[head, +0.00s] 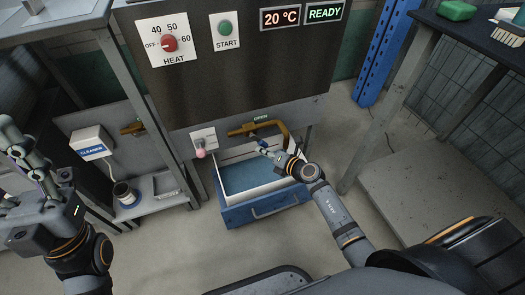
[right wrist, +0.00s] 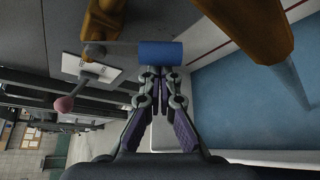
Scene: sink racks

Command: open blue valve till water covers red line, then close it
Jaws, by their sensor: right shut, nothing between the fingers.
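The blue valve grip (right wrist: 160,53) sits on a lever of the brass tap (head: 245,129), under a green OPEN label. My right gripper (right wrist: 160,72) is shut, its fingertips at the blue grip, seemingly touching it with nothing between them. In the head view the right gripper (head: 267,148) is at the tap's front. Pale blue water (right wrist: 245,100) lies in the blue-fronted basin (head: 265,207) below. A faint stream (right wrist: 290,85) seems to fall from the spout. The red line (right wrist: 222,45) shows on the white inner wall, above the water. My left gripper (head: 22,165) is away at far left; its jaw state is unclear.
A pink-knobbed lever (head: 200,152) sticks out left of the tap. The panel above has a red HEAT knob (head: 169,43) and green START button (head: 225,28). A blue post (head: 382,50) stands right.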

